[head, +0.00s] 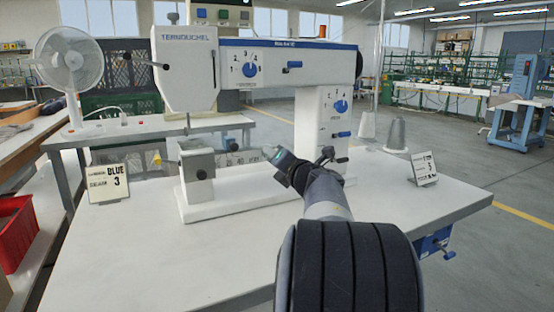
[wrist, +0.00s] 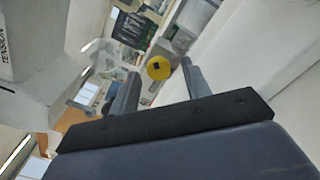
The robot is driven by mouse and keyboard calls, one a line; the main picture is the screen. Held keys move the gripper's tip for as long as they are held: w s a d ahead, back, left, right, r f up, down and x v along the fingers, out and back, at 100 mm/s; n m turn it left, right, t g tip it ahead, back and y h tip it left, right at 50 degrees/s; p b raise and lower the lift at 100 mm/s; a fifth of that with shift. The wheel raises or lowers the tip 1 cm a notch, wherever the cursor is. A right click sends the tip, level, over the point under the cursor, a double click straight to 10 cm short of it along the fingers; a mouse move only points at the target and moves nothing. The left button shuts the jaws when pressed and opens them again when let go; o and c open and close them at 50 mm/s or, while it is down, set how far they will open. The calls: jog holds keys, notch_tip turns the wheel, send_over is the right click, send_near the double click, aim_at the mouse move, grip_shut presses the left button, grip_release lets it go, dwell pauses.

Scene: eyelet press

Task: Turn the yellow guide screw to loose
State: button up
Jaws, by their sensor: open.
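The yellow guide screw (wrist: 158,67) shows in the wrist view as a round yellow head with a dark square mark in its middle. My gripper (wrist: 159,70) is open, with one grey finger on each side of the screw in that view. The screw appears beyond the fingertips, and I see no contact; the distance is hard to judge. In the head view my gripper (head: 272,154) is in front of the white press (head: 262,62), right of its lower post. I cannot make out the screw clearly in the head view.
The press stands on a white table (head: 390,220). A card reading BLUE 3 (head: 108,184) stands at left and another card (head: 424,168) at right. Blue dials (head: 250,70) are on the press front. A white fan (head: 68,70) and red bin (head: 18,232) are at left.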

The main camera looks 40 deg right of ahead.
jog(key=p+v, duration=0.1)
jog(key=v, duration=0.9)
jog(key=shift+s+p, duration=0.35)
jog(key=shift+p, duration=0.05)
jog(key=shift+a, duration=0.15)
jog(key=b+x, duration=0.1)
jog(key=x, duration=0.9)
jog(key=shift+w+b, duration=0.4)
jog(key=m+p, duration=0.4)
jog(key=m, duration=0.4)
jog(key=m+p, duration=0.5)
jog(key=m, duration=0.3)
jog(key=m+p, duration=0.5)
jog(key=m, duration=0.2)
jog(key=shift+d+r+m, duration=0.25)
jog(key=shift+m, duration=0.15)
